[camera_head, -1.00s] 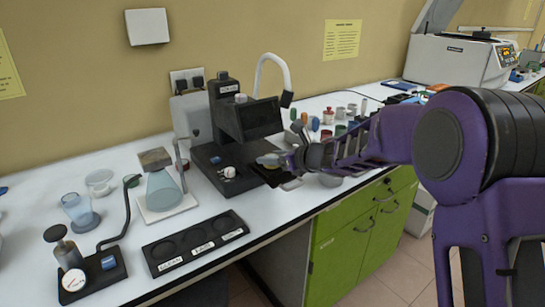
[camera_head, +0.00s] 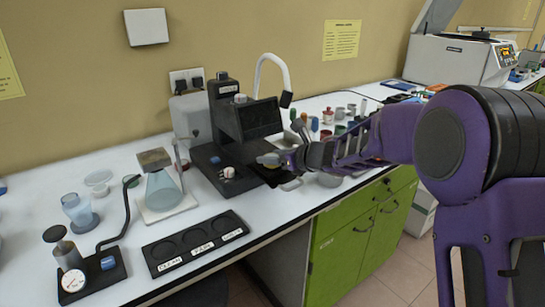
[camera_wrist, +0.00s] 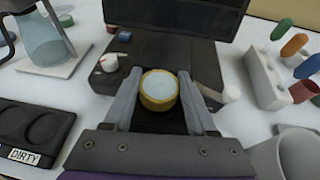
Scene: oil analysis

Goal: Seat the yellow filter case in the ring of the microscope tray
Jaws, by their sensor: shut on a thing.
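The yellow filter case (camera_wrist: 159,91) is a short round case with a pale blue top. It sits between the two fingers of my gripper (camera_wrist: 163,100), which is shut on it. In the head view the case (camera_head: 269,159) shows small at the gripper's tip (camera_head: 282,160), at the front of the black microscope (camera_head: 240,125). In the wrist view the case is in front of the microscope base (camera_wrist: 180,62), over a dark area. The tray's ring is hidden beneath the case and fingers, and I cannot tell whether the case touches it.
A black three-well rack (camera_head: 195,243) labelled DIRTY lies at the bench's front. A flask (camera_head: 163,188) on a white plate stands left of the microscope. Several coloured-cap bottles and a grey cup (camera_wrist: 298,152) are to the right.

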